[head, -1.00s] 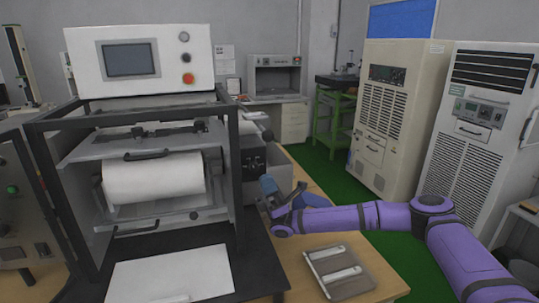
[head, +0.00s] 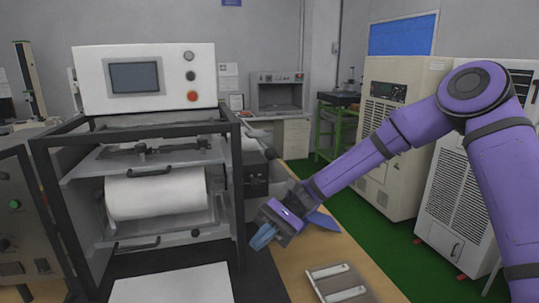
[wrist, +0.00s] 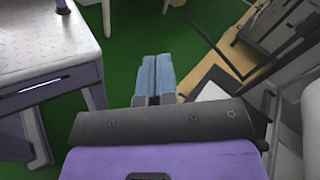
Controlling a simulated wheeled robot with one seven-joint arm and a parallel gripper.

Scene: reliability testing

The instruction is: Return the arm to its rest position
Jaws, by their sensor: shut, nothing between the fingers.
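My purple arm reaches in from the right in the head view, its elbow raised at the upper right. My gripper (head: 262,238) points down and left, in front of the right side of the black-framed machine (head: 240,180) and above the wooden table (head: 292,262). Its blue fingers are together with nothing between them. In the wrist view the gripper (wrist: 155,78) also shows shut and empty, with green floor beyond it.
A tray with two white bars (head: 338,282) lies on the table below the arm. A white sheet (head: 170,285) lies before the machine. Beige (head: 392,150) and white (head: 455,210) cabinets stand behind the arm. Green floor (head: 395,245) is open between table and cabinets.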

